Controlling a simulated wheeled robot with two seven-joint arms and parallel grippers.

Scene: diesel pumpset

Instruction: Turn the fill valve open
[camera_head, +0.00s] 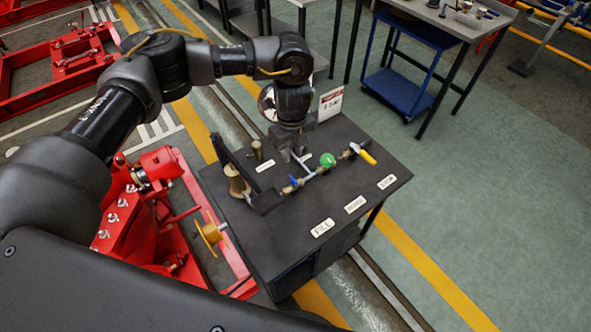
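A pipe assembly with three valves lies across the dark bench top (340,187). A small blue lever (293,180) is at its left end, a round green handle (327,159) is in the middle, and a yellow lever (367,156) is at the right end. A "FILL" label (322,228) lies at the front left of the label row, on the blue lever's side. My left gripper (293,148) points down just behind and above the blue lever. Its fingertips are too small and too merged with the fittings to tell whether they touch anything. My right gripper is out of view.
A dark angled bracket (235,165) and brass fittings (235,181) stand left of the valves. A white sign (330,104) stands at the bench's back. Red machinery (135,225) is close on the left. A blue cart (398,90) stands behind; floor to the right is clear.

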